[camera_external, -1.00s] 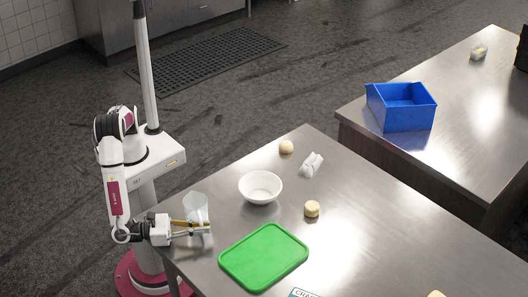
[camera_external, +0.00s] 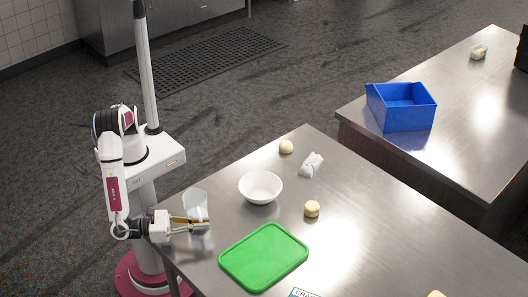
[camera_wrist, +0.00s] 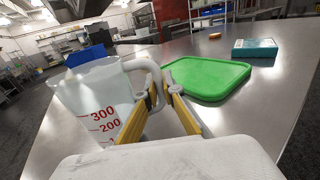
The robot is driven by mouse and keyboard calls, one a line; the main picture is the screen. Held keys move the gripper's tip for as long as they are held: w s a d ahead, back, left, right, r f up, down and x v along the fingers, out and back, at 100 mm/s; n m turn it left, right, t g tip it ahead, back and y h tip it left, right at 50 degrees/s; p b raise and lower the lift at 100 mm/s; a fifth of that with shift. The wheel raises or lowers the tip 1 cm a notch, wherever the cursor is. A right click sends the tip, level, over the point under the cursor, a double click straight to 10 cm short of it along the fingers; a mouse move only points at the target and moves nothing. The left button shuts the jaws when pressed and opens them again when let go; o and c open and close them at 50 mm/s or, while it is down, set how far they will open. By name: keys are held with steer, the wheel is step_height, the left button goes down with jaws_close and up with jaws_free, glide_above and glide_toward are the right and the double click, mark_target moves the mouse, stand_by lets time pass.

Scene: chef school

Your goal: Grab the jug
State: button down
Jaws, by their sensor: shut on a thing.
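The jug (camera_external: 196,203) is a clear measuring jug near the left corner of the steel table. In the wrist view the jug (camera_wrist: 98,104) shows red markings and a pale handle (camera_wrist: 150,72) on its right side. My gripper (camera_external: 205,222) is at the jug's near side. In the wrist view my gripper (camera_wrist: 160,92) has its yellow-lined fingers on either side of the jug's handle, shut on it. The jug looks upright. Whether its base touches the table is hard to tell.
A white bowl (camera_external: 261,188) and a green cutting board (camera_external: 264,257) lie close to the right of the jug. A white cloth-like item (camera_external: 311,164) and round pale items (camera_external: 312,209) are farther along the table. A blue bin (camera_external: 401,108) stands on the other table.

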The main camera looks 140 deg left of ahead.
mark_target(200, 214)
steer(key=shift+r, duration=4.1)
